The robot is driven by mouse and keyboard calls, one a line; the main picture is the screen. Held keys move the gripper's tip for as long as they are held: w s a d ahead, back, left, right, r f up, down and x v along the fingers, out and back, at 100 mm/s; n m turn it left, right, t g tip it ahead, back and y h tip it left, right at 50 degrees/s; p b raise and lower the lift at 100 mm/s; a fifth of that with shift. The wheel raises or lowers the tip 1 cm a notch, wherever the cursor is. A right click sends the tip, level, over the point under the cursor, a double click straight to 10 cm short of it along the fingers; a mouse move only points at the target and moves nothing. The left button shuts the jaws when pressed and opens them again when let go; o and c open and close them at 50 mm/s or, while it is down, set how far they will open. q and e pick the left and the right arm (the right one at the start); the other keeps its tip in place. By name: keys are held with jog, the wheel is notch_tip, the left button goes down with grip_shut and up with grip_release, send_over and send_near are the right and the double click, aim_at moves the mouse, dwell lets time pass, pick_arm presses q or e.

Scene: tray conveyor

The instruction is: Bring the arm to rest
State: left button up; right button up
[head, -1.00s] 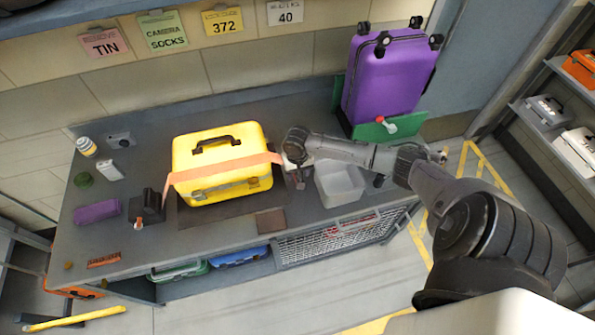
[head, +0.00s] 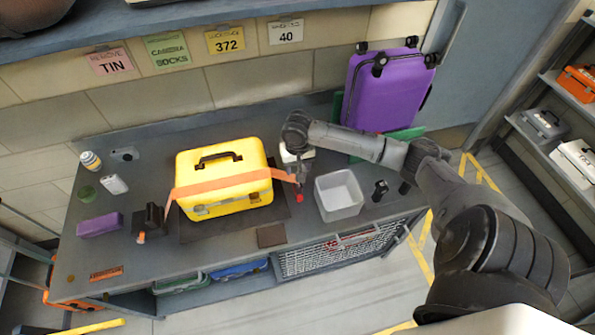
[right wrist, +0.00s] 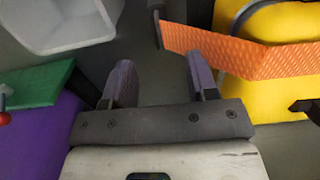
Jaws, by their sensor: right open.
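My right gripper (head: 302,180) hangs over the bench, between the yellow case (head: 222,160) and the clear grey bin (head: 339,196). In the right wrist view its two fingers (right wrist: 160,82) stand apart with nothing between them. The orange strap (head: 225,184) runs across the case, and its free end reaches out close to the gripper. In the right wrist view the strap (right wrist: 240,50) ends just beyond the fingertips, apart from them. My right arm stretches in from the lower right. My left gripper is not in view.
The purple suitcase (head: 385,88) stands behind the arm at the bench's back right, beside a green panel (right wrist: 38,95). A purple box (head: 99,225), a black holder (head: 150,220) and small items lie on the left. Shelves (head: 550,140) stand at far right.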

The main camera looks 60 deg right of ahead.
jog(key=shift+r, duration=0.85)
